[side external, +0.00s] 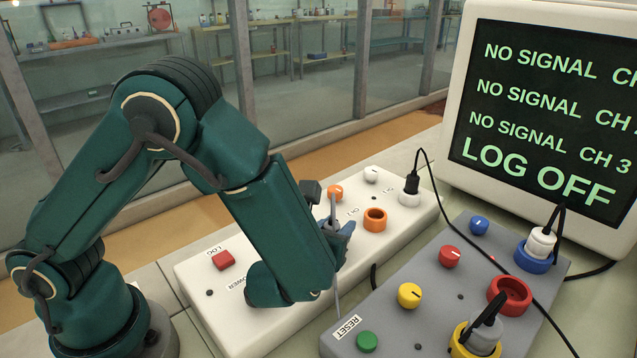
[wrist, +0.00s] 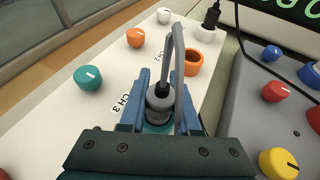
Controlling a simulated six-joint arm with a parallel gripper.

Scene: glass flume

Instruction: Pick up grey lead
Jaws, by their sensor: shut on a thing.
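The grey lead (wrist: 160,98) has a grey plug with a looping grey cable. In the wrist view its plug is between the two blue fingers of my gripper (wrist: 160,105), which are shut on it. A teal socket (wrist: 153,128) shows just under the plug, beside the CH 3 label. I cannot tell whether the plug is seated in it or just above. In the side view my gripper (side external: 342,230) is over the white panel, and my arm hides most of the plug. A stretch of the grey cable (side external: 336,290) hangs down the panel's near side.
The white panel (side external: 205,290) carries a red LOG button (side external: 223,260), knobs, an orange socket (side external: 375,220) and a black plug (side external: 411,183) in a white socket. The grey panel (side external: 400,335) in front has more knobs and plugged leads. A monitor (side external: 455,165) stands behind, reading NO SIGNAL.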

